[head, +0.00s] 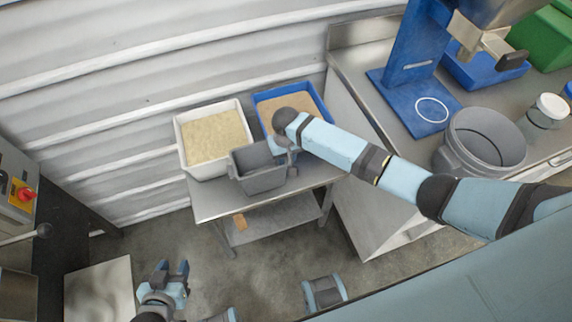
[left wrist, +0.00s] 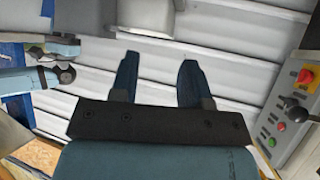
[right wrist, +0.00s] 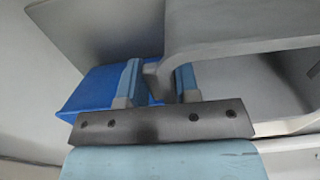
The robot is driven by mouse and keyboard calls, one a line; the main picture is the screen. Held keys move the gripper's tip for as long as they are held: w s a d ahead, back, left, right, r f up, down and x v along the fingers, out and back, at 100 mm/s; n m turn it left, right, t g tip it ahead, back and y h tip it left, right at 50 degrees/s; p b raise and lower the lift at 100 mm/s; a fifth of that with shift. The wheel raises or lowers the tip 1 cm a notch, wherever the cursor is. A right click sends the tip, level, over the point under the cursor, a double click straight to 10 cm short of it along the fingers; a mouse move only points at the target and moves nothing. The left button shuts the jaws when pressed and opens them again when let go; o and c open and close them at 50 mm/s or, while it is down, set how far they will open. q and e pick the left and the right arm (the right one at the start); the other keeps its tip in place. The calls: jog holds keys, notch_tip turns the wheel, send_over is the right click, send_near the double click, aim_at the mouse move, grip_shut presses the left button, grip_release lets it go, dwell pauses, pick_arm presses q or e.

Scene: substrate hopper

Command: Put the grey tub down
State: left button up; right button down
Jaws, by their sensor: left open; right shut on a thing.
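The small rectangular grey tub (head: 262,181) is upright and looks empty inside. It appears over the front part of a small steel table (head: 212,205), before two trays; I cannot tell whether it touches the table. My right gripper (head: 287,158), largely hidden by its own arm, is shut on the tub's right side. In the right wrist view the tub's grey wall (right wrist: 230,32) fills the upper right, with part of it between the fingers (right wrist: 157,82). My left gripper (head: 174,273) is open and empty, low at the lower left; its spread fingers show in the left wrist view (left wrist: 157,82).
A white tray (head: 184,150) of pale grain and a blue tray (head: 322,98) of brown material stand on the table's back. The counter at right holds a round grey bucket (head: 451,158), a blue stand (head: 408,60) and a jar (head: 545,110). A control panel (head: 20,190) is at left.

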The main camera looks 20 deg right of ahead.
notch_tip(320, 180, down, 3)
jog(key=shift+b, duration=1.25)
jog(key=c, duration=0.8)
grip_release()
jog(key=shift+c, duration=0.2)
